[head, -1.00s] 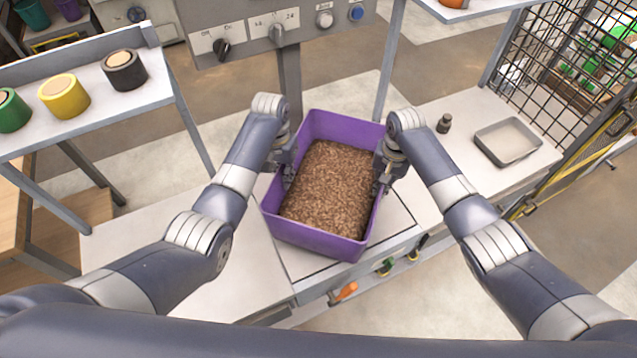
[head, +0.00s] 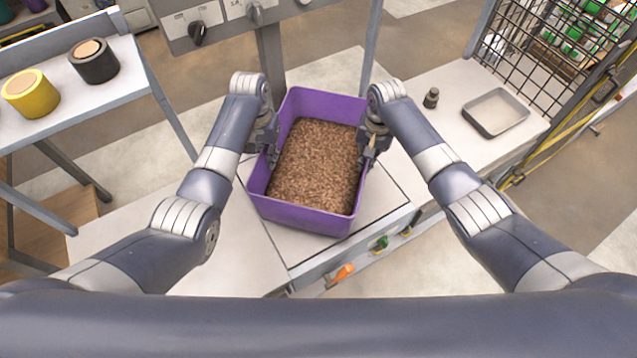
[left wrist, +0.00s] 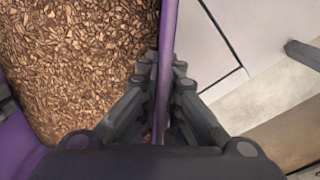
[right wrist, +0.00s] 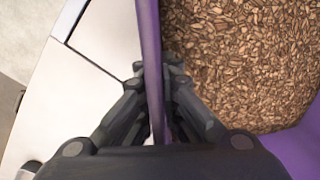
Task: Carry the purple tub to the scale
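The purple tub (head: 300,217), filled with brown pellets (head: 315,165), is in the middle of the head view, above a pale plate with a dark outline (head: 388,207). I cannot tell whether its base touches the plate or whether this plate is the scale. My left gripper (head: 267,150) is shut on the tub's left wall, and this wall shows between its fingers in the left wrist view (left wrist: 167,45). My right gripper (head: 371,150) is shut on the right wall, seen between its fingers in the right wrist view (right wrist: 150,45). The tub looks about level.
A grey control panel (head: 225,22) on a post stands behind the tub. A shelf at left holds a yellow roll (head: 30,95) and a black roll (head: 94,62). A metal tray (head: 495,112) and a small dark weight (head: 431,98) are at right, before a mesh guard (head: 540,50).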

